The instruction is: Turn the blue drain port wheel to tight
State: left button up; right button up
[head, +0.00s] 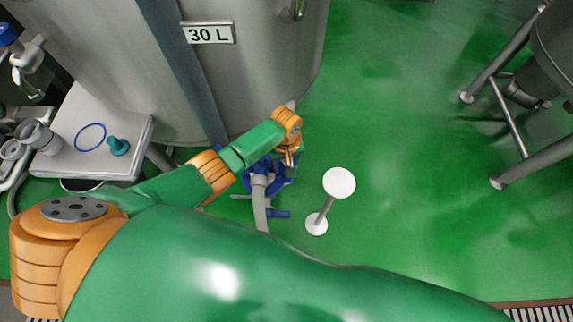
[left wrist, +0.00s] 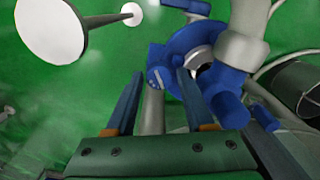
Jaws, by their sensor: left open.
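The blue drain port wheel (left wrist: 184,42) shows in the left wrist view as a rounded blue body around a grey metal centre, with a lug towards my fingers. In the head view the blue drain fittings (head: 279,213) sit low beside the tank, partly hidden by my left arm. My left gripper (left wrist: 160,75) is open, its two blue-grey fingers pointing at the wheel with the lug in line between the tips. I cannot tell whether they touch it. In the head view the left gripper (head: 291,157) is over the fittings. My right gripper is not in view.
A large steel tank (head: 270,60) marked 30 L stands behind the fittings. A white disc on a post (head: 339,183) stands just right of them. A grey side table (head: 75,158) holds a blue ring (head: 90,137) and a blue-green plug (head: 118,146).

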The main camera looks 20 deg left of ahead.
pick_arm(q)
jog(key=shift+w+f, duration=0.15)
grip_shut()
